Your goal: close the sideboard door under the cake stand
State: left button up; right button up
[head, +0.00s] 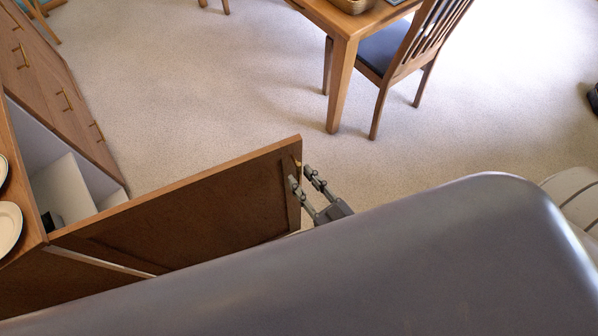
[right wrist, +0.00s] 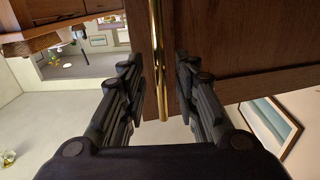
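The sideboard door (head: 190,215), a brown wooden panel, stands wide open from the sideboard (head: 22,205) at the left of the head view. Its brass handle (right wrist: 157,45) is a slim upright bar in the right wrist view. My right gripper (head: 301,178) is at the door's free end. In the right wrist view its fingers (right wrist: 160,88) are apart, one on each side of the handle, with gaps visible; I cannot tell whether either touches it. No cake stand is recognisable. My left gripper is out of view.
The open compartment shows a pale interior (head: 62,190). White plates (head: 8,228) lie on the sideboard top. Drawers with brass pulls (head: 60,95) are beyond it. A table (head: 340,50) and chair (head: 385,55) stand at the back. The carpet (head: 210,90) between is clear.

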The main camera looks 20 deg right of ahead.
jog(key=shift+x, duration=1.15)
grip_shut()
